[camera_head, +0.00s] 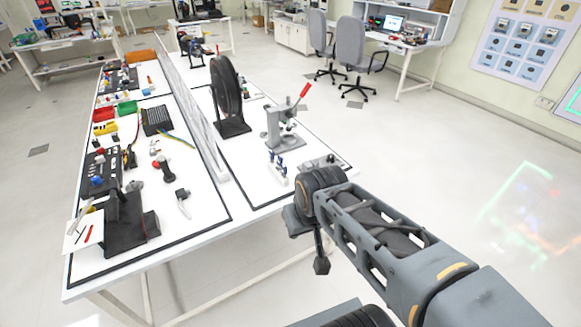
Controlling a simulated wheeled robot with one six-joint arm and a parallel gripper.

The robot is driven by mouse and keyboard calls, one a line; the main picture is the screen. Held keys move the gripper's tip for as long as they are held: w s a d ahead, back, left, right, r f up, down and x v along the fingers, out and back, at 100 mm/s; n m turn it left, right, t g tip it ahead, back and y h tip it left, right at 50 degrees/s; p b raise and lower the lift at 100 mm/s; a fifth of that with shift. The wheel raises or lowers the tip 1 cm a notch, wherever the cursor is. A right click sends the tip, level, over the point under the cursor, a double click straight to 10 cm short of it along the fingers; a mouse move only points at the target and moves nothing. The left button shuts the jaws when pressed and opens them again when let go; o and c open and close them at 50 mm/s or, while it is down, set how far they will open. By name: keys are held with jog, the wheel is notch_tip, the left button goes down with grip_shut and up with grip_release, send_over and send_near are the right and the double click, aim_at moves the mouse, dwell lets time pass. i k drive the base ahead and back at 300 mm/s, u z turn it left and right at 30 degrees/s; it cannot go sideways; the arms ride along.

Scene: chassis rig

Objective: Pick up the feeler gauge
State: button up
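I cannot pick out a feeler gauge for certain among the small items on the white workbench (185,240). My arm reaches in from the lower right. Its far end, with my gripper (320,264), hangs beyond the bench's near right corner, over the floor. Only a dark part of the gripper shows below the arm, so its opening and anything between its fingers cannot be made out. A grey metal device (319,161) lies at the bench's right corner, partly hidden behind my arm.
A clear divider (190,105) splits the bench lengthwise. On its right stand a black wheel (227,90) and a grey press with a red handle (284,125). On its left are red (103,114) and green (127,108) bins and several tools. Floor at right is clear.

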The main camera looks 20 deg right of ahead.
aim_at(280, 159)
jog(key=z, duration=0.4)
jog(key=i, duration=0.5)
jog(key=u, duration=0.85)
jog(key=i, duration=0.3)
jog(key=u, duration=0.65)
